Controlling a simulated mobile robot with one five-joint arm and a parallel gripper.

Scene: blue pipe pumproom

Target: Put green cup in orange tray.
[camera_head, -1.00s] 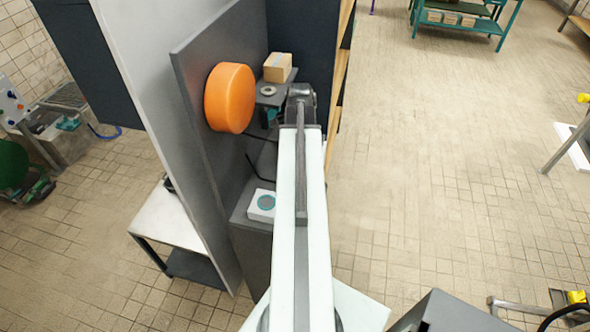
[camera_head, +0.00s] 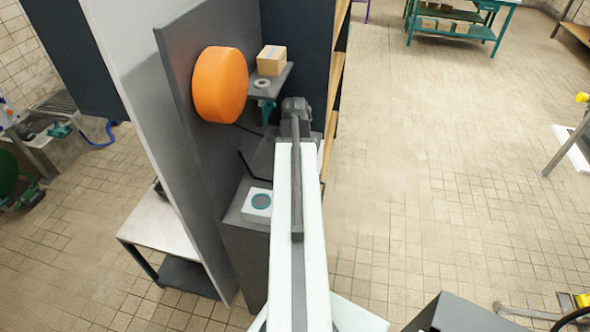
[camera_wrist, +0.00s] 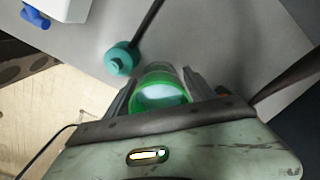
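The green cup (camera_wrist: 160,94) shows in the wrist view, its green rim and pale inside facing the camera. It sits between the two fingers of my gripper (camera_wrist: 160,82), with a finger close along each side. I cannot tell whether the fingers press on it. In the head view the end of my arm (camera_head: 295,108) is beside the dark panel, and the cup and fingers are hidden. I cannot make out an orange tray; the only orange thing is a thick round disc (camera_head: 220,85) against the panel.
A small shelf (camera_head: 283,78) holds a cardboard box (camera_head: 271,60) and a grey ring (camera_head: 262,83). Below, a white box with a round teal mark (camera_head: 258,204) stands on a dark ledge. A teal knob (camera_wrist: 121,59) with a dark rod is near the cup. Open floor lies right.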

